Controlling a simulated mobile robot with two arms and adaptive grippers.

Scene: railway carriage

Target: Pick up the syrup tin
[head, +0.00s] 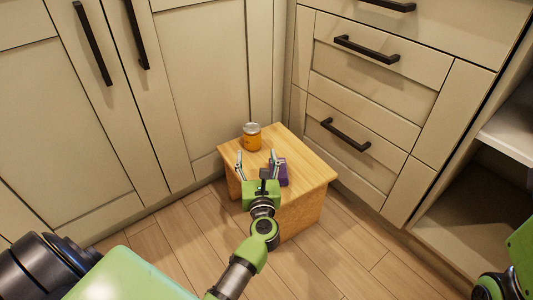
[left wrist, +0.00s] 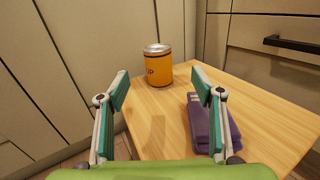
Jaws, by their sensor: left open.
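The syrup tin (head: 252,137) is an orange can with a silver lid, standing upright near the back corner of a small wooden stool (head: 306,172). It also shows in the left wrist view (left wrist: 158,68), ahead of the fingers and between their lines. My left gripper (head: 257,158) is open and empty over the stool, on the near side of the tin and apart from it. Its two fingers also frame the left wrist view (left wrist: 160,88). Part of my right arm shows at the right edge of the head view; its fingers cannot be made out.
A folded purple cloth (left wrist: 213,125) lies on the stool beside the left gripper's right finger. Cream cupboard doors (head: 205,75) and drawers (head: 370,100) with black handles stand close behind the stool. An open shelf (head: 507,130) is at the right. Wooden floor (head: 335,255) is clear in front.

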